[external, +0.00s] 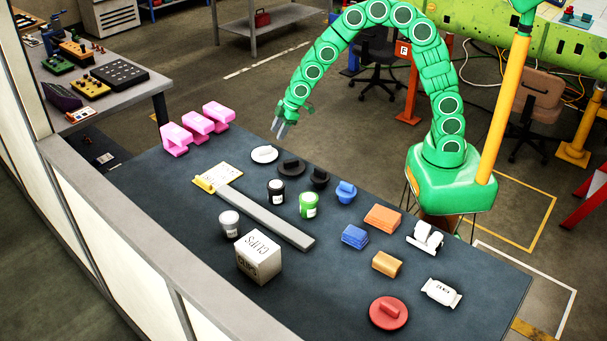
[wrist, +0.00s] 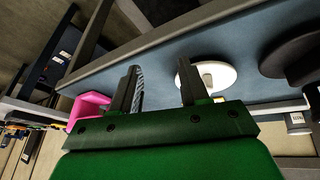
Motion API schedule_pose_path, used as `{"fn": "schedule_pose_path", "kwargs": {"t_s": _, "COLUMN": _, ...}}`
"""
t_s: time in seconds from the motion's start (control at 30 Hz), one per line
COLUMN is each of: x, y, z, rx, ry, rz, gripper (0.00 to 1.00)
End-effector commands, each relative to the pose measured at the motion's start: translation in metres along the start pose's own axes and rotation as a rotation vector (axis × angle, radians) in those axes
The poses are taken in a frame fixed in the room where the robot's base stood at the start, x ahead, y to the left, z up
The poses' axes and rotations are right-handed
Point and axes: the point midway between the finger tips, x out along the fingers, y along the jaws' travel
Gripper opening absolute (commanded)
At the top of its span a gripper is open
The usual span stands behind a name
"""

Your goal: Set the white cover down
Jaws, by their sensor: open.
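The white cover (external: 264,154) is a round disc with a small raised handle. It lies flat on the dark table (external: 330,262) near the far edge, left of a black cover (external: 291,166). It also shows in the wrist view (wrist: 219,77), just right of my right finger. My gripper (external: 280,130) is above the table's far edge, a little beyond the cover and apart from it. In the wrist view its two fingers (wrist: 158,75) are spread with nothing between them.
Pink blocks (external: 198,128) stand at the table's left end. Black and green jars (external: 309,204), a grey bar (external: 265,217), a white clips box (external: 259,257) and coloured cloths (external: 382,217) lie nearer. A red cover (external: 388,313) is at the front. The table's left front is clear.

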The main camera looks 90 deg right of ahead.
Motion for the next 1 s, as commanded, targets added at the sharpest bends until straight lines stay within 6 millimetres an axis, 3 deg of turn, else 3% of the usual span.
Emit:
{"fn": "schedule_pose_path", "kwargs": {"t_s": 0.2, "x": -0.024, "y": -0.019, "z": -0.053, "rx": 0.05, "ry": -0.081, "rz": -0.055, "gripper": 0.45}}
{"fn": "schedule_pose_path", "kwargs": {"t_s": 0.4, "x": -0.039, "y": -0.04, "z": -0.08, "rx": 0.071, "ry": -0.111, "rz": -0.106, "gripper": 0.45}}
{"fn": "schedule_pose_path", "kwargs": {"t_s": 0.57, "x": -0.036, "y": -0.046, "z": -0.083, "rx": 0.074, "ry": -0.116, "rz": -0.118, "gripper": 0.45}}
{"fn": "schedule_pose_path", "kwargs": {"t_s": 1.0, "x": -0.004, "y": -0.052, "z": -0.078, "rx": 0.073, "ry": -0.118, "rz": -0.118, "gripper": 0.45}}
